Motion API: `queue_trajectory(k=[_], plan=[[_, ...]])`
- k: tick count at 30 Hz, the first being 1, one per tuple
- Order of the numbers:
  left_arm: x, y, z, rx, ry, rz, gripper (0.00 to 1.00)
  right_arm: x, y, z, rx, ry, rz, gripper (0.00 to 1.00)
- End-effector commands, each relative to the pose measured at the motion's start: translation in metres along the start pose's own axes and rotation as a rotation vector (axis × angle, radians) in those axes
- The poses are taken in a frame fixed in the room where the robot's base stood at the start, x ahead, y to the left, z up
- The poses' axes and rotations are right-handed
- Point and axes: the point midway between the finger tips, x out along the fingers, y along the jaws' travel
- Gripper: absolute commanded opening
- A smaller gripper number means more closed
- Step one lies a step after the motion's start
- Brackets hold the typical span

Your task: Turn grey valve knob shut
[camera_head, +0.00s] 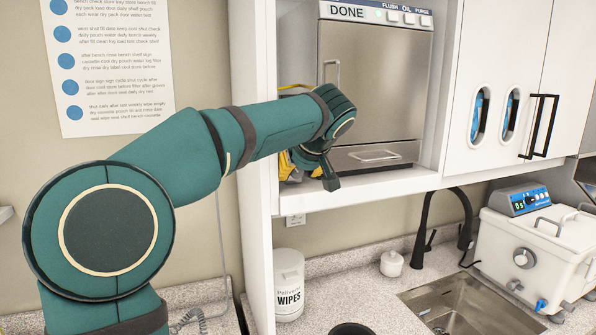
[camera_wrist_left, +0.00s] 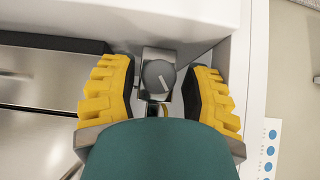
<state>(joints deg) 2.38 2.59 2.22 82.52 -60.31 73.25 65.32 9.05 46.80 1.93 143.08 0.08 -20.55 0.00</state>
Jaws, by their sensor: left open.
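The grey valve knob (camera_wrist_left: 158,75) shows in the left wrist view, round with a white pointer line, mounted on a metal bracket in the corner of the bay. My left gripper (camera_wrist_left: 160,80) has its two yellow ridged fingers apart, one on each side of the knob, with gaps showing on both sides. In the head view my left gripper (camera_head: 299,165) is at the left side of the bay, beside the autoclave (camera_head: 375,85). The knob is hidden there behind my arm and gripper. My right gripper is in neither view.
The autoclave's display reads DONE and its door is closed. White cupboard doors (camera_head: 500,75) stand to the right. Below are a wipes tub (camera_head: 289,285), a black tap (camera_head: 440,225), a sink (camera_head: 470,305) and a white bath unit (camera_head: 535,250). A bay side wall (camera_head: 255,225) stands close by.

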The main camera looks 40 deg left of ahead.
Motion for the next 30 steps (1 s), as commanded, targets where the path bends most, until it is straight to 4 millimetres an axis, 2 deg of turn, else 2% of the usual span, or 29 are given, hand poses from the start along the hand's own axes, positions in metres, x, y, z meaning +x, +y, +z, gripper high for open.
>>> queue_trajectory(k=[10, 14, 23, 30], plan=[[0.0029, 0.0001, 0.0001, 0.000, 0.000, 0.000, 0.47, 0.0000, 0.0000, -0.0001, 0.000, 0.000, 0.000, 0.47], [0.0027, 0.0001, 0.0001, 0.000, 0.000, 0.000, 0.01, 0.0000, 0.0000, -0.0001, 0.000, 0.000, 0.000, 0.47], [0.0024, 0.0006, -0.0002, 0.016, 0.000, -0.015, 0.00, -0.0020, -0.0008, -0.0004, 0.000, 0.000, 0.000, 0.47], [0.0016, 0.0022, -0.0005, 0.098, 0.000, -0.096, 0.00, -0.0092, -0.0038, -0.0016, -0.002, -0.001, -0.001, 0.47]])
